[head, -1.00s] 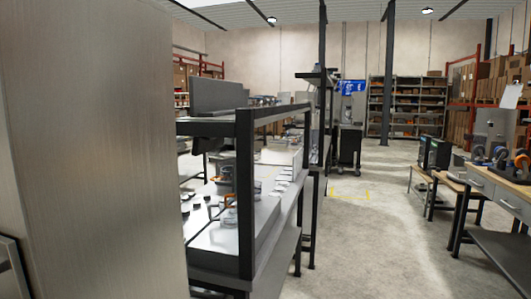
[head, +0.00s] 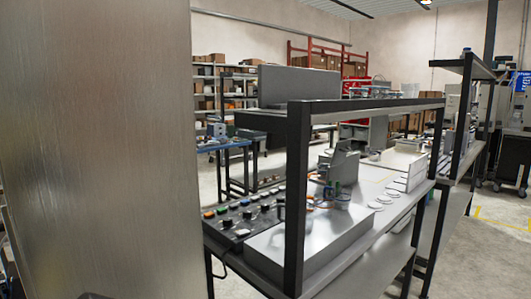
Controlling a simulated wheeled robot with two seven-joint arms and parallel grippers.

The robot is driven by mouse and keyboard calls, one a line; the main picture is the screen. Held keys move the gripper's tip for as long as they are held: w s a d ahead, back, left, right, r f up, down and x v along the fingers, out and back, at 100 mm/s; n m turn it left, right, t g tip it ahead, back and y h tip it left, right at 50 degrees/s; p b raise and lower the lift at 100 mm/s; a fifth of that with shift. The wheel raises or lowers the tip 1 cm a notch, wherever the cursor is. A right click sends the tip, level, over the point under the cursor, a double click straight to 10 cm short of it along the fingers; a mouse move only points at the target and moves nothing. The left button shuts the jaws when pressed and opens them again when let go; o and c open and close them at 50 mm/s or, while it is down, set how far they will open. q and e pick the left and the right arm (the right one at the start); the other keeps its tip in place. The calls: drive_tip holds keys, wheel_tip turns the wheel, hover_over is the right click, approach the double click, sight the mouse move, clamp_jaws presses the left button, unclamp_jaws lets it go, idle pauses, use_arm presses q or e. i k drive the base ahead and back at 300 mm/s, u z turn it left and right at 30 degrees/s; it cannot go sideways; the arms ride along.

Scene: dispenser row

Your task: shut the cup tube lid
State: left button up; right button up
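I cannot make out a cup tube or its lid in the head view. A workbench (head: 312,252) with a black frame and a silver top stands in the middle. Neither of my grippers shows clearly. A small dark shape at the bottom left edge is too cut off to identify.
A large brushed-metal surface (head: 95,140) fills the left third, close by, and hides what is behind it. A black post (head: 297,200) and upper shelf (head: 370,106) stand at the bench's near side. Open floor (head: 487,205) lies at the right.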

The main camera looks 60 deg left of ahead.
sight(342, 148)
drive_tip(key=u, duration=0.3)
drive_tip(key=i, duration=3.2)
drive_tip(key=u, duration=1.2)
